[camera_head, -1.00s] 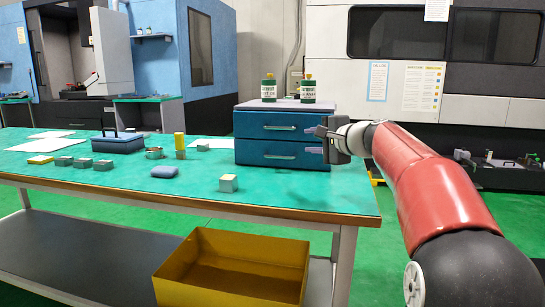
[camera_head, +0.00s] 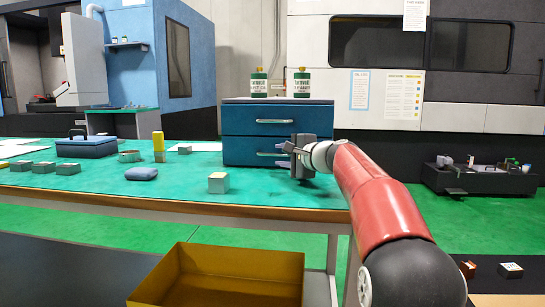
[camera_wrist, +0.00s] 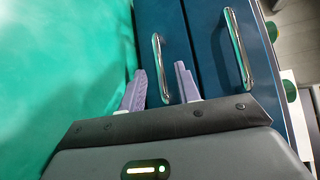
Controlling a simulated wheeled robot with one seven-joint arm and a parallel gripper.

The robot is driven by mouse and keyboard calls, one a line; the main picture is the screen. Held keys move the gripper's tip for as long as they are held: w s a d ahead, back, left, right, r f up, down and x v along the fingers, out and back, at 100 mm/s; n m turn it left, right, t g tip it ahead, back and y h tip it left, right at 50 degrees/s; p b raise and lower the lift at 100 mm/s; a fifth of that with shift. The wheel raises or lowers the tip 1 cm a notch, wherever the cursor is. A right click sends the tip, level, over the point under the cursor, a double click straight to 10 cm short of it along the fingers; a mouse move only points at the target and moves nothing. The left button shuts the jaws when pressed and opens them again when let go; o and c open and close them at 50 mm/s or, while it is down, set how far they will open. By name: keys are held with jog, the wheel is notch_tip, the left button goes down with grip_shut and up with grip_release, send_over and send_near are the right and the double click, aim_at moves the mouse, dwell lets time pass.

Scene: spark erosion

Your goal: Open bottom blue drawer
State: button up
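The blue drawer unit stands on the green table, and both drawers look shut. The bottom blue drawer (camera_head: 238,152) has a silver bar handle (camera_head: 268,154), partly hidden by my gripper in the head view. My gripper (camera_head: 283,154) is in front of this drawer's right part, fingers pointing at it. In the wrist view my gripper (camera_wrist: 161,75) is open, and the bottom handle (camera_wrist: 159,62) appears between its two pale purple fingers. I cannot tell whether a finger touches it. The top drawer (camera_head: 238,122) and its handle (camera_wrist: 238,48) are beside it.
Two green bottles (camera_head: 259,82) stand on the drawer unit. A yellow bin (camera_head: 220,280) is below the front edge.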

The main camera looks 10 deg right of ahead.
aim_at(275, 154)
jog(key=shift+p+x, duration=0.35)
jog(key=shift+x, duration=1.95)
jog(key=shift+c, duration=0.4)
grip_shut()
